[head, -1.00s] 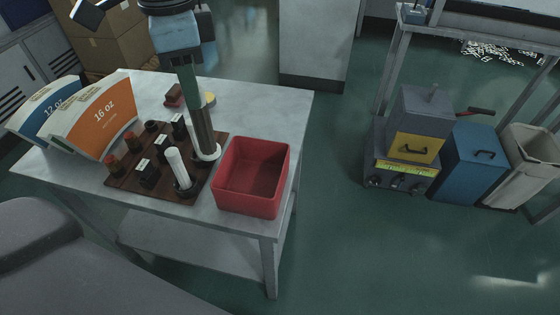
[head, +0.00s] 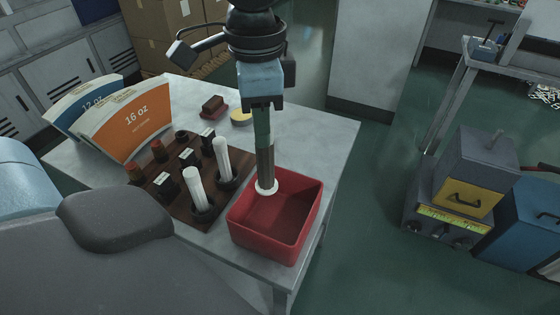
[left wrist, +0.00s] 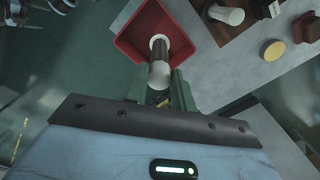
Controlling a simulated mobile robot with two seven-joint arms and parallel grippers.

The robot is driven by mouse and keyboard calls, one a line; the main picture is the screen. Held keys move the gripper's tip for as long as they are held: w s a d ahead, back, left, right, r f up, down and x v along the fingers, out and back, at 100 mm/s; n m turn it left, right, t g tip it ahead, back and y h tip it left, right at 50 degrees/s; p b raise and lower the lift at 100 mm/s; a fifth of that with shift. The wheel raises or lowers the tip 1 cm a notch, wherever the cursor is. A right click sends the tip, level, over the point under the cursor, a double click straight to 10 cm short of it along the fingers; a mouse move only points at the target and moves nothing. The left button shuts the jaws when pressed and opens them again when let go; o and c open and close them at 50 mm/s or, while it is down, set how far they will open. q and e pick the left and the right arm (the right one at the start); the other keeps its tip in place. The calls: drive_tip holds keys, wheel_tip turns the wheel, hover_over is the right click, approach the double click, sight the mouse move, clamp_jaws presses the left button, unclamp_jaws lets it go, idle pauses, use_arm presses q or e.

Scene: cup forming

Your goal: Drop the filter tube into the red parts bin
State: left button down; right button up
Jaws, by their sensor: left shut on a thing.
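The filter tube (head: 266,165) is dark grey-brown with a white end ring and hangs upright from my left gripper (head: 263,140). The gripper is shut on the tube's upper part. The red parts bin (head: 268,240) stands at the table's front right corner, open and empty as far as I see. In the head view the tube's lower end overlaps the bin's back rim. In the left wrist view the tube (left wrist: 161,58) points down within the outline of the bin (left wrist: 128,44), between the fingers (left wrist: 160,88). My right gripper is not in view.
A dark board (head: 182,212) left of the bin holds two white tubes (head: 222,158) and several small parts. A brown block (head: 214,105) and a yellow disc (head: 241,118) lie behind. Fan-shaped cup sheets (head: 128,122) stand at the left.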

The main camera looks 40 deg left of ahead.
use_arm(q)
wheel_tip(320, 180, down, 3)
drive_tip(key=shift+f+b, duration=0.1)
drive_tip(key=shift+b, duration=1.15)
drive_tip(key=shift+f+b, duration=0.5)
drive_tip(key=shift+b, duration=0.05)
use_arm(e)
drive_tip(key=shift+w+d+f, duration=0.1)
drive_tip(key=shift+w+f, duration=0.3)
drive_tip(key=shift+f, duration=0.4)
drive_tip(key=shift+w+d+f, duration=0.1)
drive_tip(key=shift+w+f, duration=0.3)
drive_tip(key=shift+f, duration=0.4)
use_arm(q)
drive_tip(key=c, duration=1.4)
unclamp_jaws()
drive_tip(key=shift+c, duration=0.2)
drive_tip(key=shift+o, duration=1.7)
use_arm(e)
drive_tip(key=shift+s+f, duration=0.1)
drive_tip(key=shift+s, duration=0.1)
use_arm(q)
drive_tip(key=shift+r, duration=0.15)
